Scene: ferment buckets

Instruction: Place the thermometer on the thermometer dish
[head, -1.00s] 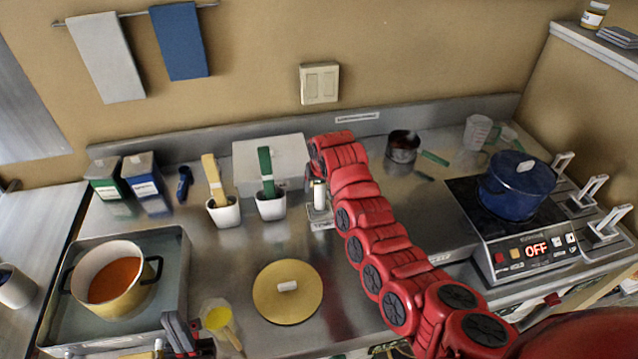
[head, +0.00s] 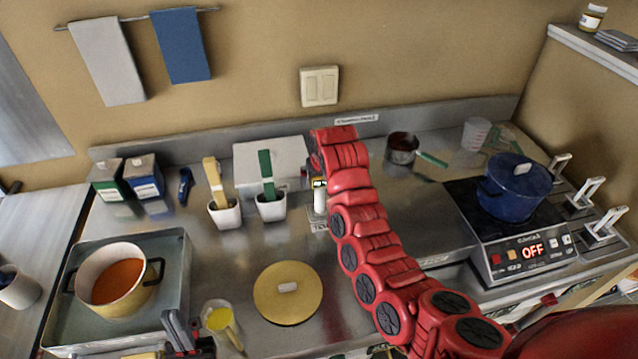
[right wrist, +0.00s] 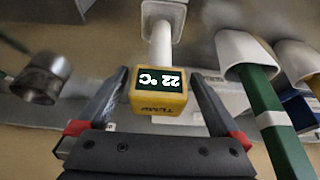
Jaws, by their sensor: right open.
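The thermometer has a yellow head with a dark display reading 22 °C (right wrist: 158,88) and a pale stem. In the right wrist view its stem runs from the head to a small square pale dish (right wrist: 166,9). In the head view the pale stem (head: 319,202) stands upright over a small labelled plate (head: 319,226); the arm partly hides both. My right gripper (right wrist: 158,74) is open, one finger on each side of the yellow head, with gaps visible. My left gripper (head: 186,338) is at the bottom edge of the head view; its jaws are unclear.
Holders with a wooden (head: 224,213) and a green-handled tool (head: 271,207) stand left of the thermometer. A yellow lid (head: 287,309), a jug (head: 218,318) and a soup pot (head: 117,296) are in front. A blue pot (head: 514,196) sits on the cooker at right.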

